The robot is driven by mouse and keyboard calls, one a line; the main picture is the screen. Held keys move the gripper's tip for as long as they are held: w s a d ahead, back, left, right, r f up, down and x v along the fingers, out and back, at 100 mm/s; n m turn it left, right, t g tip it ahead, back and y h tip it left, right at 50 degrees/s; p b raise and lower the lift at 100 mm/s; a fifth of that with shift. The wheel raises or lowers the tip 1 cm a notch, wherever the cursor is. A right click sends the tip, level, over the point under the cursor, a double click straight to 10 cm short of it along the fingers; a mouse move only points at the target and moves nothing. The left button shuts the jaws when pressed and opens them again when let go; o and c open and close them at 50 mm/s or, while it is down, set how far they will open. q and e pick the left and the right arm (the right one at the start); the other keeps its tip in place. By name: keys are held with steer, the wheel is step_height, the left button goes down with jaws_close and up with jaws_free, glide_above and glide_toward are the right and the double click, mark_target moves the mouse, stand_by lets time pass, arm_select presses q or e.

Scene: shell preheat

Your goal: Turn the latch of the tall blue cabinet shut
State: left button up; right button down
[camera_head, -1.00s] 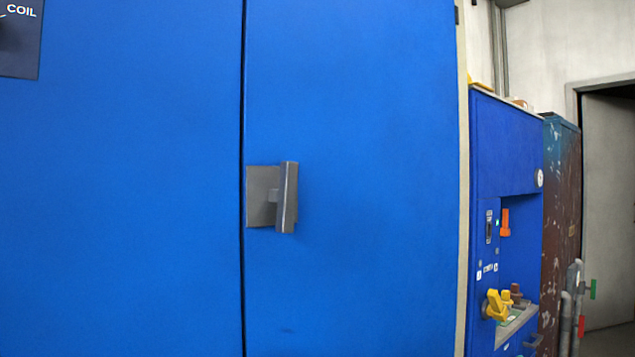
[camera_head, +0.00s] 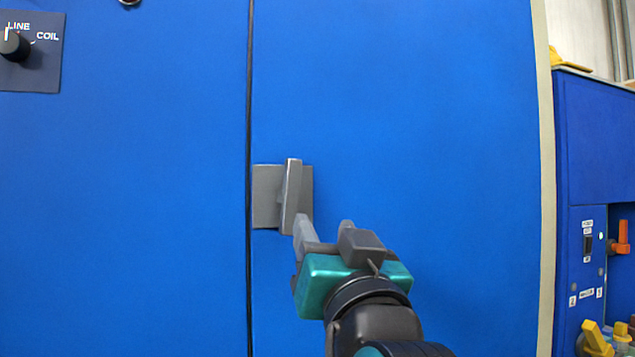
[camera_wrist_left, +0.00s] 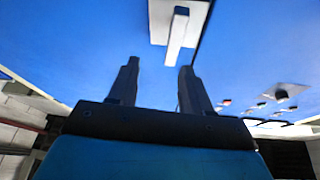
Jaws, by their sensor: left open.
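The tall blue cabinet (camera_head: 420,110) fills most of the head view, with a dark vertical seam between its two panels. Its latch (camera_head: 291,195) is a grey bar, nearly upright and slightly tilted, on a grey plate just right of the seam. My left gripper (camera_head: 324,225) is open and empty, just below and to the right of the latch. In the left wrist view the latch (camera_wrist_left: 176,38) shows beyond the fingertips, above the gap between the open fingers (camera_wrist_left: 160,68). The fingers do not appear to touch it. My right gripper is not in view.
A black knob (camera_head: 14,46) sits on a dark LINE/COIL plate at the upper left. To the right, past a cream edge strip (camera_head: 546,180), stands another blue unit (camera_head: 590,130) with orange and yellow handles. The cabinet face around the latch is clear.

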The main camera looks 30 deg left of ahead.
mark_target(293, 180)
arm_select(q)
steer(key=shift+n+g+y, duration=0.5)
steer(key=shift+n+g, duration=0.1)
steer(key=shift+n, duration=0.2)
steer(key=w+a+r+p, duration=0.1)
steer(key=a+r, duration=0.1)
steer(key=w+a+r+p, duration=0.1)
steer(key=w+a+r, duration=0.1)
steer(key=a, duration=0.1)
steer(key=w+a+r+p, duration=0.1)
steer(key=w+a+r, duration=0.1)
steer(key=a, duration=0.1)
steer(key=shift+w+a+r, duration=0.1)
steer(key=shift+w+r, duration=0.05)
steer(key=shift+r, duration=0.1)
steer(key=shift+w+a+r, duration=0.2)
steer(key=shift+w+a, duration=0.25)
steer(key=shift+w, duration=0.05)
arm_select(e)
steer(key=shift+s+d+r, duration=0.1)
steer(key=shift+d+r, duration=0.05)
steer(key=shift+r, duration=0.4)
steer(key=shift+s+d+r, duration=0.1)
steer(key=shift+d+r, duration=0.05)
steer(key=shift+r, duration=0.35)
arm_select(q)
steer(key=shift+c, duration=0.2)
